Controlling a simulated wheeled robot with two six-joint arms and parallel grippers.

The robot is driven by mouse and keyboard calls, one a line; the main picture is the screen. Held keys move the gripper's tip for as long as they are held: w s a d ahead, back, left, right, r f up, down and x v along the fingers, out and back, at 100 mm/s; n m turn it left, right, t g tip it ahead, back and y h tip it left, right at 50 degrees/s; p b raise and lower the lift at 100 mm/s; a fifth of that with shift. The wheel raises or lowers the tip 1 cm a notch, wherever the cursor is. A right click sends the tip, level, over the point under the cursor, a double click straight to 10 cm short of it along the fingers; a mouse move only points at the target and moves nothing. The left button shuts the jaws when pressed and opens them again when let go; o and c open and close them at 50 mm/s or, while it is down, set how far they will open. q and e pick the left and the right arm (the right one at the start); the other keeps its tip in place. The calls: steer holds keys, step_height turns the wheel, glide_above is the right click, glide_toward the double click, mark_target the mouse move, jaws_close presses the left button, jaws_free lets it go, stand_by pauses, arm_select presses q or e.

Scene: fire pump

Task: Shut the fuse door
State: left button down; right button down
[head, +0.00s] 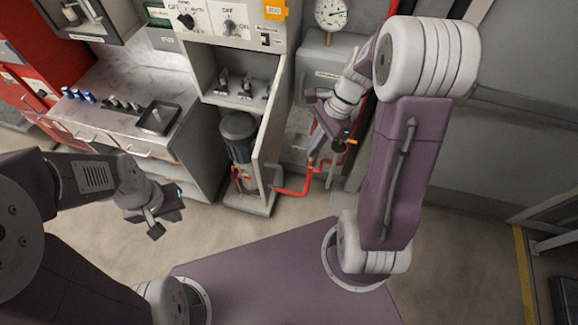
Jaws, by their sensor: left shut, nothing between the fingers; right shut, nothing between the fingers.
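The fuse door (272,122) is a pale panel standing open, seen nearly edge-on, at the right side of an open grey compartment (207,72). Several dark fuse-like parts (241,87) stand on the shelf inside that compartment. My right gripper (338,143) is shut and empty, to the right of the door and apart from it, near the red pipes. My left gripper (155,228) is shut and empty, low over the floor at the left, well away from the door.
A dark pump motor (238,130) stands below the compartment, left of the door. Red pipes (302,188) run right of it. A counter (134,82) with a black tray (158,118) is at the left. A control panel (232,20) and gauge (331,13) are above.

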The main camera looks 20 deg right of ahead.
steer(key=a+f, duration=0.7)
steer(key=f, duration=0.1)
steer(key=shift+s+a+p, duration=0.15)
steer(key=shift+s+p, duration=0.25)
steer(key=shift+p, duration=0.05)
steer(key=shift+f, duration=0.1)
